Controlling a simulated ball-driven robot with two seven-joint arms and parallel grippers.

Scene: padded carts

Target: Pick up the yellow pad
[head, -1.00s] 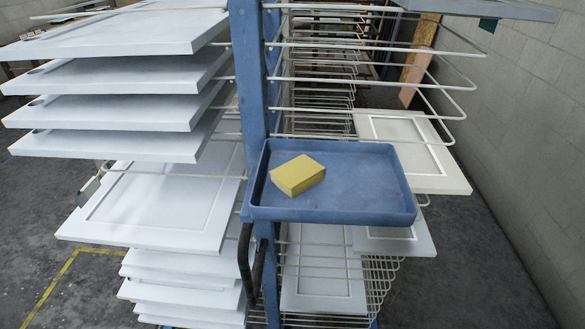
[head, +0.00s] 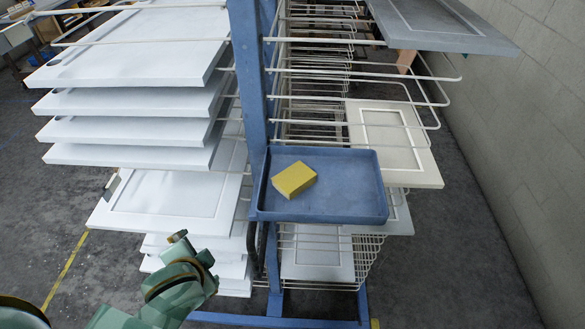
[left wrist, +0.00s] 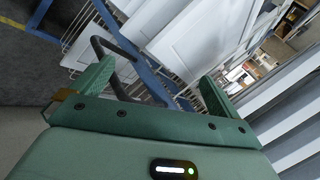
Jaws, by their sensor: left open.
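The yellow pad (head: 294,179) is a small block lying in the left half of a shallow blue tray (head: 345,209). The tray is fixed to the blue post of a rack. My left arm shows in green at the lower left of the head view, below and to the left of the tray, apart from the pad. In the left wrist view my left gripper (left wrist: 156,72) has its two green fingers wide apart with nothing between them. The pad is not seen in that view. My right gripper is in neither view.
A blue post (head: 249,80) rises behind the tray's left side. White panels (head: 130,105) lie on rack arms at left, close above my left arm. Wire rack arms (head: 400,75) and a cream panel (head: 425,165) are at right. A black bent handle (left wrist: 105,50) hangs near the left gripper.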

